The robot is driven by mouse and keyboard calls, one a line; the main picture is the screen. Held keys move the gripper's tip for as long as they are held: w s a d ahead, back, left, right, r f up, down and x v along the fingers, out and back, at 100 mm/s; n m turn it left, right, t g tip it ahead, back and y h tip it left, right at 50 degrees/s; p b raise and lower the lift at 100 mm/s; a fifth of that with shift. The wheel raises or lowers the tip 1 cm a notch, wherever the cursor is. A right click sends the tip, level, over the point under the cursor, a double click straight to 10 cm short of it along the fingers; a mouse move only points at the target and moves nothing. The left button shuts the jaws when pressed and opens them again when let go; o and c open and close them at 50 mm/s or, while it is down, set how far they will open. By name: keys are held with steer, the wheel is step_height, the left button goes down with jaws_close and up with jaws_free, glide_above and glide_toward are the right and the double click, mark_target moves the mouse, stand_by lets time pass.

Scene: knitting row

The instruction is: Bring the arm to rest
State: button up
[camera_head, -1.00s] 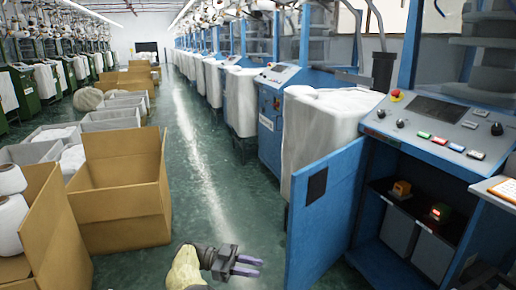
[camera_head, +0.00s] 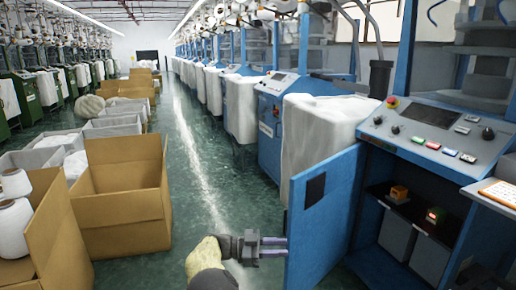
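My gripper (camera_head: 275,247) is low in the middle of the picture, over the green floor. Its two purple fingers point right with a narrow gap between them, and nothing shows in the gap. My forearm, yellowish and grey, reaches up from the bottom edge. The fingertips end at the left edge of the open blue cabinet door (camera_head: 322,225) in the picture. I cannot tell whether they touch it.
The open cabinet (camera_head: 375,262) holds grey bins (camera_head: 397,236) and two small devices, under a control panel (camera_head: 440,133). Cardboard boxes (camera_head: 125,205) line the left. The aisle floor (camera_head: 185,150) between the machine rows is clear.

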steer(key=w+d+r+n+t+y, duration=0.4)
steer(key=d+n+t, duration=0.1)
steer(key=d+t, duration=0.15)
steer(key=w+d+r+n+t+y, duration=0.4)
steer(key=w+d+n+t, duration=0.1)
steer(key=d+t, duration=0.15)
steer(key=s+a+f+n+g+y, duration=0.1)
steer(key=s+f+n+g+y, duration=0.2)
steer(key=s, duration=0.9)
steer(key=s+a+f+n+g+y, duration=0.1)
steer(key=s+f+n+g+y, duration=0.25)
steer(key=s, duration=0.95)
steer(key=s+a+f+n+g+y, duration=0.1)
steer(key=s+f+n+g+y, duration=0.2)
steer(key=s, duration=0.9)
step_height(320, 180, up, 39)
steer(key=p, duration=3.8)
steer(key=shift+w+a+y, duration=0.2)
steer(key=shift+a+y, duration=0.1)
steer(key=shift+y, duration=0.15)
steer(key=shift+w, duration=0.1)
